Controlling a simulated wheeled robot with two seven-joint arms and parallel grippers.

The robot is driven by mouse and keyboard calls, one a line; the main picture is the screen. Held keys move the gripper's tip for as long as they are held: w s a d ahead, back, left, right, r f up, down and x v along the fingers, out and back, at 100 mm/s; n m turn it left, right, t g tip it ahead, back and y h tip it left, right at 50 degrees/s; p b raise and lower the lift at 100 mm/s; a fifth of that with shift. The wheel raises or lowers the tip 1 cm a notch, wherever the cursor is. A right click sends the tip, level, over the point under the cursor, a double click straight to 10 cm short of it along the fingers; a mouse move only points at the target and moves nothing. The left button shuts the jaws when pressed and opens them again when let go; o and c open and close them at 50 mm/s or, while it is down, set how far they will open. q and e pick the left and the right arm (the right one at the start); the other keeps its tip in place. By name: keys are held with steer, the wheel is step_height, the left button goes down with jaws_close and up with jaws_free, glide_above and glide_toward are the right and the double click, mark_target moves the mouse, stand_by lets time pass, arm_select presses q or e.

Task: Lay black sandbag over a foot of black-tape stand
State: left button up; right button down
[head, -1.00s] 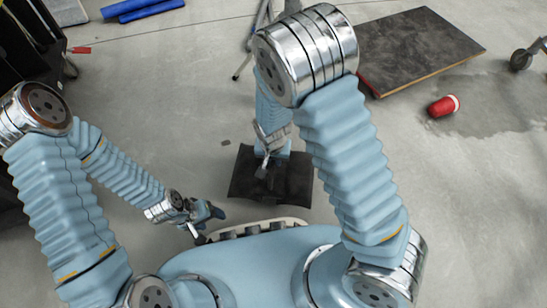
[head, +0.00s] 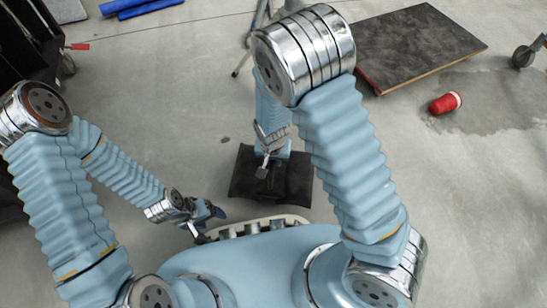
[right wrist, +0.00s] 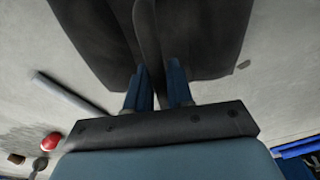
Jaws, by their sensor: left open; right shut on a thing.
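The black sandbag (head: 297,182) hangs or rests just in front of my body in the head view. My right gripper (head: 264,168) is shut on its middle. In the right wrist view the dark sandbag (right wrist: 205,35) spreads to both sides of the gripper (right wrist: 158,85), with a ridge between the fingers. Whether it touches the floor is unclear. My left gripper (head: 205,216) is open and empty, left of the sandbag. A stand's thin grey leg (head: 246,60) shows at the top, mostly hidden behind my right arm; no tape colour is visible.
A dark board with wooden edges (head: 415,45) lies at upper right, with a red can (head: 445,103) below it. A wheel (head: 523,57) is at the right edge. Blue rolls (head: 140,8) and a black wheeled cart (head: 35,45) are at upper left. Open concrete lies left of the stand.

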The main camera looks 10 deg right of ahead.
steer(key=shift+w+f+b, duration=0.1)
steer(key=shift+f+b, duration=0.3)
steer(key=shift+f, duration=1.35)
steer(key=c, duration=1)
jaws_free()
steer(key=shift+o, duration=0.4)
steer(key=shift+f, duration=0.2)
steer(key=r+p, duration=0.1)
steer(key=r, duration=0.3)
steer(key=s+r+p, duration=0.1)
steer(key=r+p, duration=0.1)
steer(key=r, duration=0.3)
steer(key=s+r+p, duration=0.1)
steer(key=r, duration=0.4)
steer(key=shift+a+p, duration=0.35)
steer(key=shift+p, duration=0.05)
steer(key=shift+f, duration=0.1)
